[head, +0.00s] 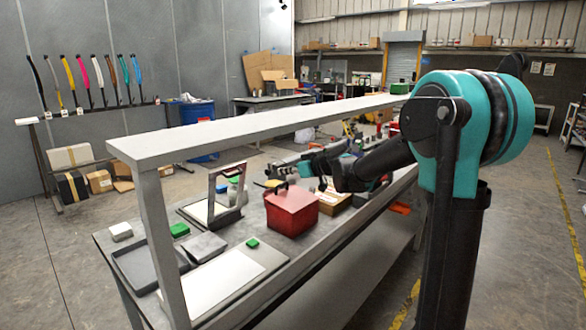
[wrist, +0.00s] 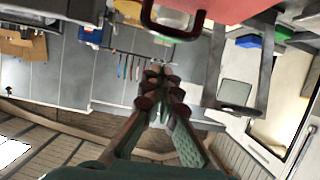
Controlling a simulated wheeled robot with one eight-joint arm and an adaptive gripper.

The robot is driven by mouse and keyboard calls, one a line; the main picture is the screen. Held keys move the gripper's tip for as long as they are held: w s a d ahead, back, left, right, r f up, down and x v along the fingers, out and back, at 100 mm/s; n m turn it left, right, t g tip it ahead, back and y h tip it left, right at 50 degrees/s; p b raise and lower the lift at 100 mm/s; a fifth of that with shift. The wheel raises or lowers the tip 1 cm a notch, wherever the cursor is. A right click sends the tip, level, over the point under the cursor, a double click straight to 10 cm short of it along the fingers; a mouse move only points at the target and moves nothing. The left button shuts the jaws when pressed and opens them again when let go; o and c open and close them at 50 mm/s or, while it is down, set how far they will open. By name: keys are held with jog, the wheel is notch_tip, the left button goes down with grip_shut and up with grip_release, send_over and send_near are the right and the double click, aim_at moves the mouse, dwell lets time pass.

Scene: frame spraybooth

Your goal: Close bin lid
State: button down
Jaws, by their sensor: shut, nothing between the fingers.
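A red bin (head: 290,211) stands on the grey workbench (head: 262,255). Its red top looks to lie across the box, but I cannot tell whether the lid is fully down. In the wrist view part of the red bin (wrist: 225,8) fills the top edge, with a dark red handle loop (wrist: 172,31) beside it. My gripper (wrist: 158,76) is shut and empty, its fingertips pointing toward the handle loop with a visible gap in the picture. In the head view my arm reaches in just behind and right of the bin, and the fingertips are hard to make out.
A long grey shelf (head: 262,124) runs above the bench. A dark upright frame (head: 228,196) stands left of the bin, and a cardboard box (head: 335,198) sits to its right. Trays, green blocks and a white sheet (head: 212,283) lie at the near end.

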aim_at(282, 184)
jog(key=shift+s+d+f, duration=0.1)
jog(key=shift+d+f, duration=0.05)
jog(key=shift+f, duration=0.6)
jog(key=shift+s+d+f, duration=0.1)
jog(key=shift+f, duration=0.6)
jog(key=shift+w+a+f, duration=0.15)
jog(key=shift+f, duration=0.8)
